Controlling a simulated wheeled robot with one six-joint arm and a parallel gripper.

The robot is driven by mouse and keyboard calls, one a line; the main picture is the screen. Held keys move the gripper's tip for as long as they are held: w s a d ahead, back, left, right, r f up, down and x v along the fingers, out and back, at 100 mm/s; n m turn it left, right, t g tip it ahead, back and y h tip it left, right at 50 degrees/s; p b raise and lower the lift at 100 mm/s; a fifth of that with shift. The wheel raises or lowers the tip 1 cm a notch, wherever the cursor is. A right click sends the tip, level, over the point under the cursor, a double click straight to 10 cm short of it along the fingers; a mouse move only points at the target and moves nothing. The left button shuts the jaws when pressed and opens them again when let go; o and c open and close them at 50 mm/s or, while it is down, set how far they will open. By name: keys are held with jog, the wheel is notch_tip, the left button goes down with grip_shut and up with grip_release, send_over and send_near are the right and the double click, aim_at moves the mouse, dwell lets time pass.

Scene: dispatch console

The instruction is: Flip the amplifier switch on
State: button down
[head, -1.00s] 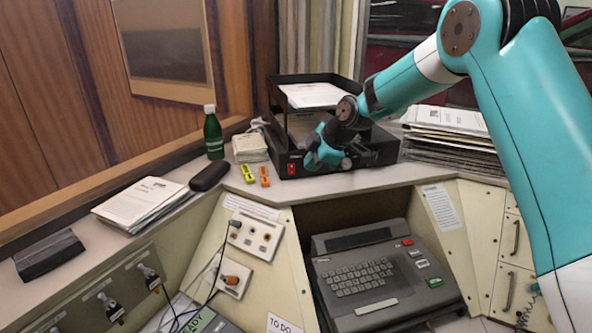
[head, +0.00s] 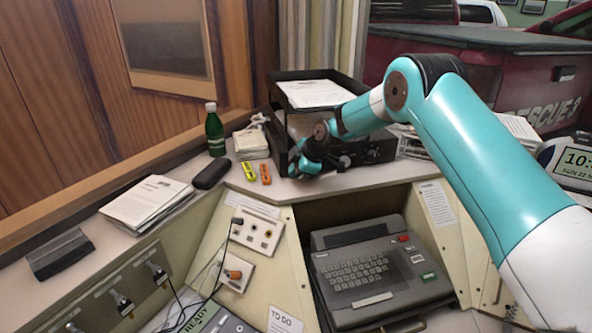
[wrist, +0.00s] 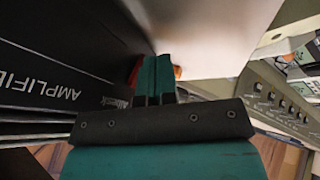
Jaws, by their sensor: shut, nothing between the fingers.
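The amplifier (head: 381,151) is a black box on the counter, under the paper trays. In the wrist view its dark front panel with white lettering, partly reading "AMPLIFI", fills the left side (wrist: 60,75). My gripper (head: 294,172) is shut and empty at the left end of the amplifier's front. In the wrist view the closed teal fingers (wrist: 152,62) reach along the panel. A bit of the red switch (wrist: 134,70) shows just left of the fingertips. The fingers hide most of it, so I cannot tell its position or whether they touch it. In the head view my gripper covers it.
Yellow and orange markers (head: 265,174) lie just left of my gripper on the counter. A green bottle (head: 214,133), a dark case (head: 212,174) and papers (head: 147,202) stand further left. A keyboard terminal (head: 365,270) sits in a recess below.

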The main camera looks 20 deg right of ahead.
jog(key=shift+f+b, duration=0.15)
jog(key=shift+b, duration=0.2)
jog(key=shift+w+f+t+b, duration=0.2)
jog(key=shift+t+b, duration=0.1)
jog(key=shift+b, duration=0.35)
jog(key=shift+r, duration=0.45)
jog(key=shift+r, duration=0.7)
